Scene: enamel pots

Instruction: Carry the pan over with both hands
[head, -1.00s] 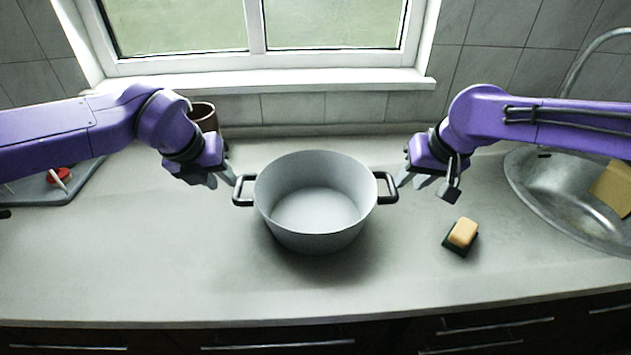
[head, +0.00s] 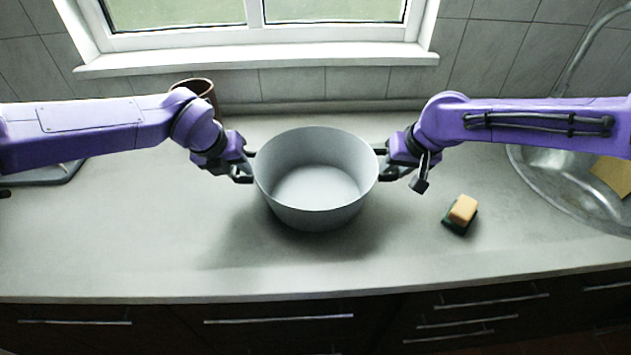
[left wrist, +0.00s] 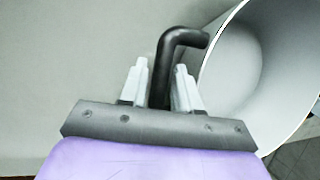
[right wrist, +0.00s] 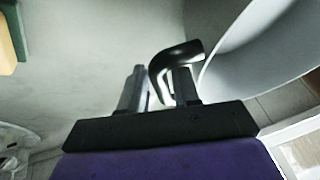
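The grey pan (head: 316,215) stands upright and empty on the counter, with a black handle on each side. My left gripper (head: 242,175) is at its left handle. In the left wrist view the fingers (left wrist: 158,82) stand on either side of the black handle (left wrist: 163,62), with a narrow gap on the left. My right gripper (head: 389,170) is at the right handle. In the right wrist view its fingers (right wrist: 158,88) straddle the handle (right wrist: 172,55), with a slim gap beside the left finger. Both look open around the handles.
A sponge (head: 462,210) lies right of the pan. A metal sink (head: 545,185) is at the far right. A brown pot (head: 197,88) stands behind my left arm. A grey board (head: 50,176) is at the left. The counter (head: 130,245) in front and left is clear.

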